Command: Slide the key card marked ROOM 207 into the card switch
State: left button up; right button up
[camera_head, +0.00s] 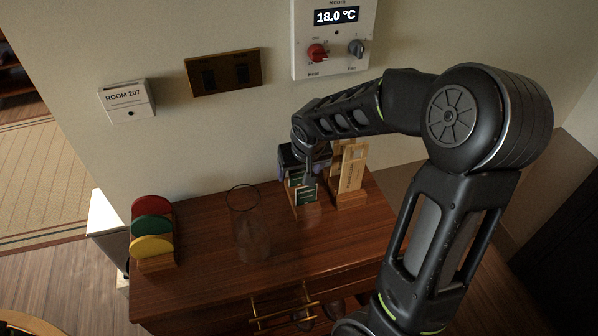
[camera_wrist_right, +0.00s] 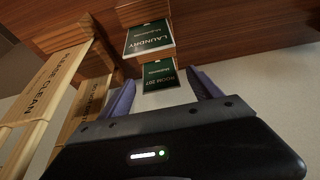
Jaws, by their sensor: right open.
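The card switch (camera_head: 127,100) is a white wall box marked ROOM 207, at the left of the head view. The green key card marked ROOM 207 (camera_wrist_right: 160,76) stands in a wooden rack on the desk. In the right wrist view it lies between the two spread fingers of my right gripper (camera_wrist_right: 163,92), with space beside it. A green LAUNDRY card (camera_wrist_right: 148,38) stands in the same rack. In the head view my right gripper (camera_head: 307,172) is over the green cards (camera_head: 303,193) and partly hides them. My left gripper is out of view.
Wooden door tags (camera_head: 352,170), one reading PLEASE CLEAN (camera_wrist_right: 55,85), stand beside the card rack. A clear glass vase (camera_head: 248,225) and a rack of coloured discs (camera_head: 152,230) are left on the desk (camera_head: 200,275). A brass switch plate (camera_head: 223,72) and thermostat (camera_head: 335,40) are on the wall.

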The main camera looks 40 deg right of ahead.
jog(key=v, duration=0.6)
jog(key=shift+s, duration=0.1)
dwell(0.4)
